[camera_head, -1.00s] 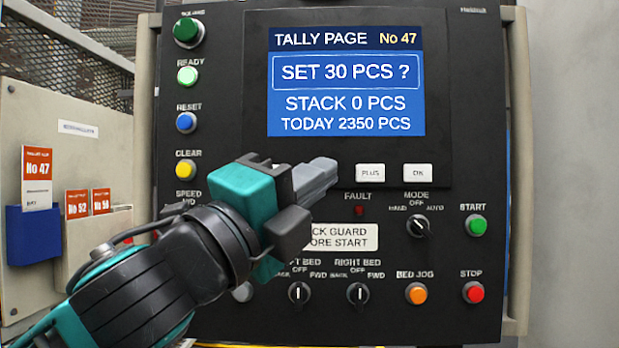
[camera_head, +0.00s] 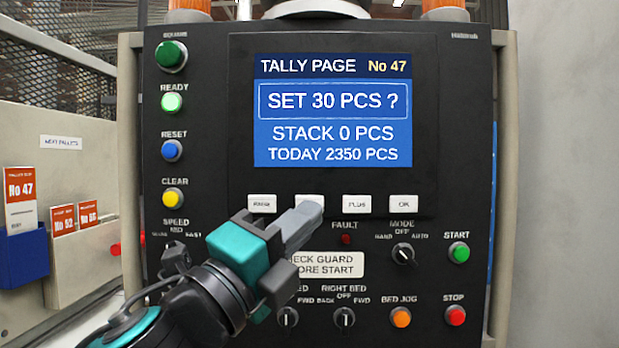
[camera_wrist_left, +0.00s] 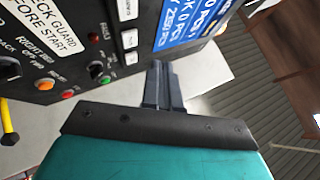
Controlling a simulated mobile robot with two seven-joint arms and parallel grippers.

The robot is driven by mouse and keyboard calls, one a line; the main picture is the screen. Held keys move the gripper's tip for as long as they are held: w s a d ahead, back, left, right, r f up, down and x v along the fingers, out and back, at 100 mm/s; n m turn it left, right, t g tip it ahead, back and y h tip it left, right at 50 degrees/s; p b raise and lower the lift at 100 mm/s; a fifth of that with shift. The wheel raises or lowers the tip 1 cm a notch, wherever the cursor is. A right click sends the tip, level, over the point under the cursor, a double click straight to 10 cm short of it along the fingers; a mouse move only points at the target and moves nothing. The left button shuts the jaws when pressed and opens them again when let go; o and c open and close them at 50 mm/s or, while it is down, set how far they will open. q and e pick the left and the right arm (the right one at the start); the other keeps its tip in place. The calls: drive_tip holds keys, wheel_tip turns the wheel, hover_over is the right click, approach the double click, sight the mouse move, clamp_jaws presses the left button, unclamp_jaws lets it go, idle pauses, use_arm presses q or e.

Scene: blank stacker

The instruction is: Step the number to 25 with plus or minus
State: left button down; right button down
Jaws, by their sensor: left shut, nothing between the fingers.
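The screen (camera_head: 333,148) reads "TALLY PAGE No 47", "SET 30 PCS ?", "STACK 0 PCS" and "TODAY 2350 PCS". Below it is a row of white keys: PAGE (camera_head: 262,204), a key with its label hidden (camera_head: 308,198), PLUS (camera_head: 357,204) and OK (camera_head: 404,203). My left gripper (camera_head: 308,212) is shut and empty, its fingertips overlapping the lower part of the unlabelled-looking key. I cannot tell whether they touch it. In the left wrist view the shut fingers (camera_wrist_left: 162,85) point toward the panel beside the screen (camera_wrist_left: 180,25). My right gripper is not in view.
Lamps and buttons line the panel's left side, including yellow CLEAR (camera_head: 172,199). The MODE knob (camera_head: 403,254), green START (camera_head: 459,252), red STOP (camera_head: 455,316) and orange BED JOG (camera_head: 400,317) sit below the keys. A blue card holder (camera_head: 22,257) is at left.

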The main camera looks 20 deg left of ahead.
use_arm(q)
drive_tip(key=p, duration=0.1)
drive_tip(key=b, duration=0.1)
approach(322, 197)
drive_tip(key=s+d+x, duration=0.1)
drive_tip(key=x, duration=0.4)
drive_tip(key=shift+a+r, duration=0.15)
idle(0.5)
drive_tip(key=shift+w, duration=0.15)
idle(1.0)
drive_tip(key=shift+w+a, duration=0.15)
drive_tip(key=shift+w, duration=0.15)
drive_tip(key=shift+w+a, duration=0.1)
drive_tip(key=shift+w, duration=0.25)
idle(0.6)
drive_tip(key=shift+s, duration=0.1)
drive_tip(key=shift+s+p, duration=0.3)
drive_tip(key=shift+s, duration=0.35)
